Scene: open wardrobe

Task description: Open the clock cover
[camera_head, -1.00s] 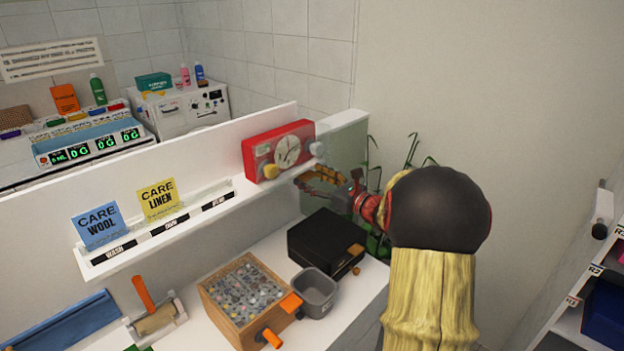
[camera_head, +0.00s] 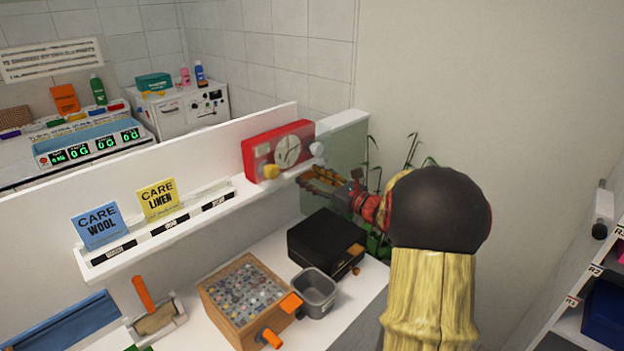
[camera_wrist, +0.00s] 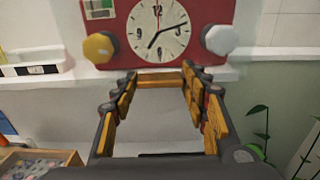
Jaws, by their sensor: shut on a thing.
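The red clock (camera_head: 264,146) stands on the right end of the white shelf; it also shows in the wrist view (camera_wrist: 190,58). Its round white dial (camera_wrist: 159,29) has black hands and numerals, with a yellow knob (camera_wrist: 98,47) at left and a pale knob (camera_wrist: 220,39) at right. I cannot make out the cover's outline or whether it is open. My gripper (camera_head: 312,184) is just below and in front of the clock; it also shows in the wrist view (camera_wrist: 160,76). An orange bar (camera_wrist: 160,80) spans between its fingertips, below the dial; what it belongs to is unclear.
Below the shelf (camera_head: 160,228) stand a black box (camera_head: 318,238), a grey bin (camera_head: 317,291) and a wooden tray (camera_head: 222,309) of small items. Blue (camera_head: 99,225) and yellow (camera_head: 158,199) care cards stand left on the shelf. A plant (camera_head: 412,152) is behind my arm.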

